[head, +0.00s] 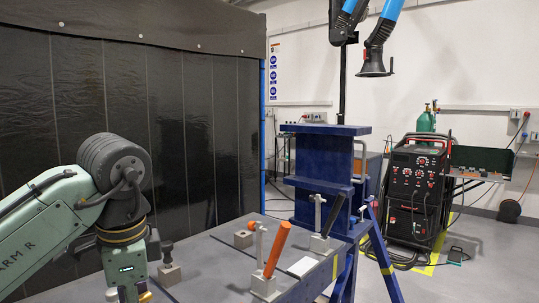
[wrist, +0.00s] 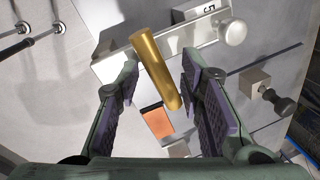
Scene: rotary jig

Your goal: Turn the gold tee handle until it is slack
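The gold tee handle (wrist: 157,70) shows in the wrist view as a thick gold bar, slanting from upper left to lower right. My gripper (wrist: 160,78) is open, with one finger on each side of the gold bar. Gaps show between the bar and both finger pads; the right one is narrower. In the head view my gripper (head: 130,293) is at the bottom edge, partly cut off, and I cannot make out the handle clearly there.
The wrist view shows an orange piece (wrist: 157,122) below the gold bar and a black knob on a grey block (wrist: 258,82) at right. In the head view, an orange-handled clamp (head: 277,250), a black-handled clamp (head: 332,215) and a blue frame (head: 325,165) stand right of my arm.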

